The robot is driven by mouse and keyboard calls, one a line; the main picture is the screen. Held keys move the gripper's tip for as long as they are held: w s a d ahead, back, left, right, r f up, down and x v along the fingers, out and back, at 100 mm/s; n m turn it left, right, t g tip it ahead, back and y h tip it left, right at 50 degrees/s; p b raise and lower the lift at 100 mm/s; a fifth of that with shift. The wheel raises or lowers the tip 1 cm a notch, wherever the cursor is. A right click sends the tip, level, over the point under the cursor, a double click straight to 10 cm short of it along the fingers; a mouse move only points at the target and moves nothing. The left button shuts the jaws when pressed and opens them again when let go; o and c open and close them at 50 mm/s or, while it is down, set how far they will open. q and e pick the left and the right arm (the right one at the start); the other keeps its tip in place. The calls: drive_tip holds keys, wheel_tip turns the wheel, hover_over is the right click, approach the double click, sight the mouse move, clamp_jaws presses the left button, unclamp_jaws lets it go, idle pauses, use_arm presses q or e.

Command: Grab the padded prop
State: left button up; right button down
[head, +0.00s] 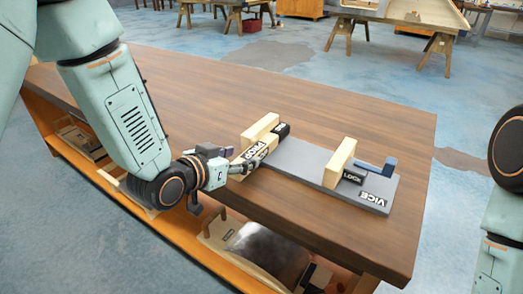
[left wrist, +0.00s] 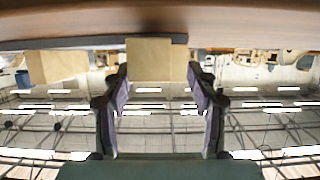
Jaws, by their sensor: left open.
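The padded prop (head: 247,154) is a pale wooden block labelled PROP. It sits at the left end of the grey vice (head: 305,158), by a taller wooden jaw block (head: 259,129). My left gripper (head: 257,161) is open at the prop's near side. In the left wrist view, which looks upside down, a pale block (left wrist: 149,58), probably the prop, shows between the tips of my open left gripper (left wrist: 158,80). Contact cannot be told. My right gripper is out of view; only part of my right arm shows at the right edge.
The vice lies on a brown wooden workbench (head: 335,105). At its right end are another wooden jaw (head: 339,163), a black LOCK label (head: 353,177) and a blue handle (head: 390,166). The tabletop behind the vice is clear. A shelf with objects (head: 262,247) runs below.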

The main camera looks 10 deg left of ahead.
sight(246, 157)
use_arm(q)
drive_tip(key=shift+w+d+f+b, duration=0.15)
drive_tip(key=shift+w+d+f, duration=0.15)
drive_tip(key=shift+w+d, duration=0.3)
drive_tip(key=shift+w+d+f+b, duration=0.15)
drive_tip(key=shift+w+d+f, duration=0.15)
drive_tip(key=shift+w+d, duration=0.2)
drive_tip(key=shift+w+a, duration=0.1)
drive_tip(key=shift+a, duration=0.3)
drive_tip(key=shift+d, duration=0.3)
drive_tip(key=c, duration=0.4)
drive_tip(key=shift+a, duration=0.15)
drive_tip(key=c, duration=0.3)
clamp_jaws()
